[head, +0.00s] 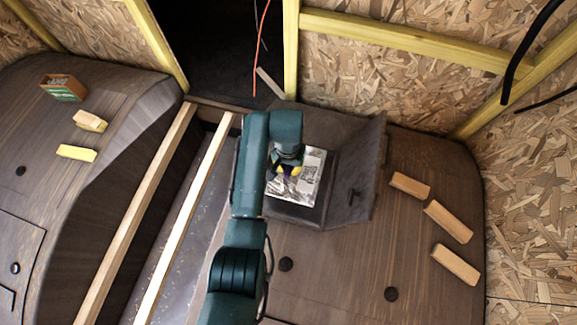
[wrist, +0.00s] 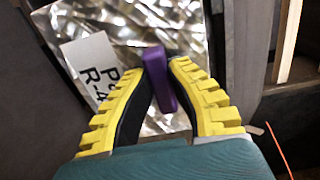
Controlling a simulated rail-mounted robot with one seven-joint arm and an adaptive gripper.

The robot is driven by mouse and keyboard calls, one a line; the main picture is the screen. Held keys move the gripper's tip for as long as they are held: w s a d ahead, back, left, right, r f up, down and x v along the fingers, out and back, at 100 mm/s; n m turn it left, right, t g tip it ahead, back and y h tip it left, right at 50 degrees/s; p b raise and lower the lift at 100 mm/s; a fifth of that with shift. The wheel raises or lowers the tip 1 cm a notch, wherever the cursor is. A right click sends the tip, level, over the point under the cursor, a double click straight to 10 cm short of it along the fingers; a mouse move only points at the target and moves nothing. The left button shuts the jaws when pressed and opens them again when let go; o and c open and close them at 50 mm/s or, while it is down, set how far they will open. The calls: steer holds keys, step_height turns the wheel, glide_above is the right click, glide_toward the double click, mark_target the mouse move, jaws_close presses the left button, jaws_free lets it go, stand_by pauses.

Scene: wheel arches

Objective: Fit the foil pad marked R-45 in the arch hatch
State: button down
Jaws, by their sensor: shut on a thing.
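The foil pad (head: 308,172) is silver and crinkled and lies in the arch hatch opening (head: 293,211), whose dark rim shows around it. In the wrist view the foil pad (wrist: 205,25) carries a white label (wrist: 88,62) reading "R-4", with the rest hidden by a finger. A purple tab (wrist: 158,80) stands up from the pad. My gripper (wrist: 160,85) has yellow ribbed fingers and is shut on this tab. In the head view my gripper (head: 286,170) is over the pad's left part. The hatch lid (head: 358,180) stands open at the right of the opening.
Several wooden blocks (head: 410,186) lie on the right arch. A small box (head: 63,88) and two light blocks (head: 76,153) are on the left arch. Wooden rails (head: 140,215) run between the arches. An orange cord (head: 258,45) hangs at the back.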

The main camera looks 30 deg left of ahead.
steer(key=shift+f+b, duration=2.25)
steer(key=shift+f, duration=0.1)
steer(key=shift+f+b, duration=0.7)
steer(key=shift+f, duration=0.85)
steer(key=shift+f, duration=0.2)
steer(key=c, duration=1.1)
jaws_free()
step_height(320, 180, up, 12)
